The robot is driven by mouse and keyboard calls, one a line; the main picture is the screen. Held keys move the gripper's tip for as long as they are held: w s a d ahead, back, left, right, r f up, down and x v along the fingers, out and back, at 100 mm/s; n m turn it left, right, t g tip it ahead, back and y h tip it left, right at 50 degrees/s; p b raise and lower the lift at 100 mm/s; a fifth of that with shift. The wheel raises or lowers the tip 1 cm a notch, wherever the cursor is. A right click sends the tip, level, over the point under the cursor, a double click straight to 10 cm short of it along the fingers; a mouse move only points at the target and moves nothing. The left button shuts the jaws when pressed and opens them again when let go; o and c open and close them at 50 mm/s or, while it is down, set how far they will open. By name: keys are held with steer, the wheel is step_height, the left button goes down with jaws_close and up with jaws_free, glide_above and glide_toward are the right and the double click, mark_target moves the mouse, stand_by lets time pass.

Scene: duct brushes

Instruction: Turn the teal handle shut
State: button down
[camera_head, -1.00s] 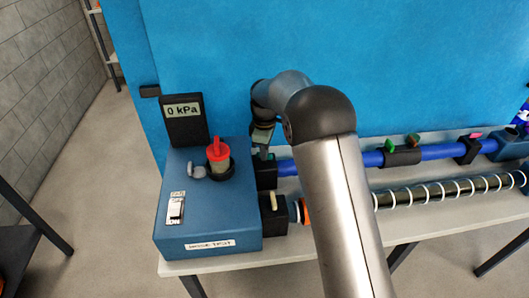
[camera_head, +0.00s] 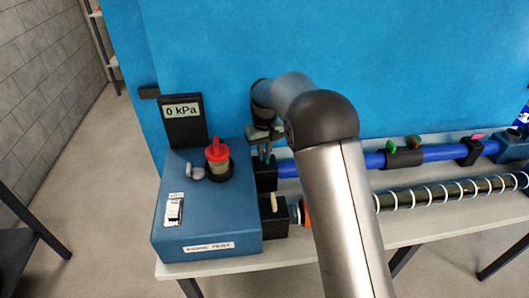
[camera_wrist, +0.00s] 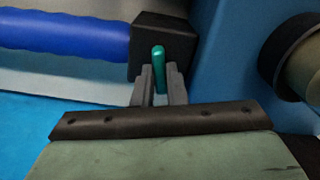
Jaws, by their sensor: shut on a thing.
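The teal handle (camera_wrist: 158,60) is a short rounded lever on a black valve block (camera_wrist: 177,38) at the end of a blue hose. In the wrist view it stands between the two grey fingers of my gripper (camera_wrist: 159,84), which is shut on it. In the head view my gripper (camera_head: 264,152) points down at the black valve block (camera_head: 266,174) beside the blue box. The handle itself is too small and covered to make out there.
The blue box (camera_head: 205,225) carries a red-topped knob (camera_head: 217,150), a switch (camera_head: 174,210) and a gauge (camera_head: 182,112) reading 0 kPa. A second valve with a cream handle (camera_head: 274,202) sits nearer. The blue hose (camera_head: 345,160) and a ringed clear tube (camera_head: 440,193) run right. A blue panel (camera_head: 400,60) stands behind.

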steer(key=shift+r+m, duration=0.1)
steer(key=shift+m, duration=1.3)
steer(key=c, duration=1.5)
jaws_free()
steer(key=shift+o, duration=0.2)
step_height(320, 180, up, 17)
steer(key=shift+r+b, duration=0.15)
steer(key=shift+b, duration=0.3)
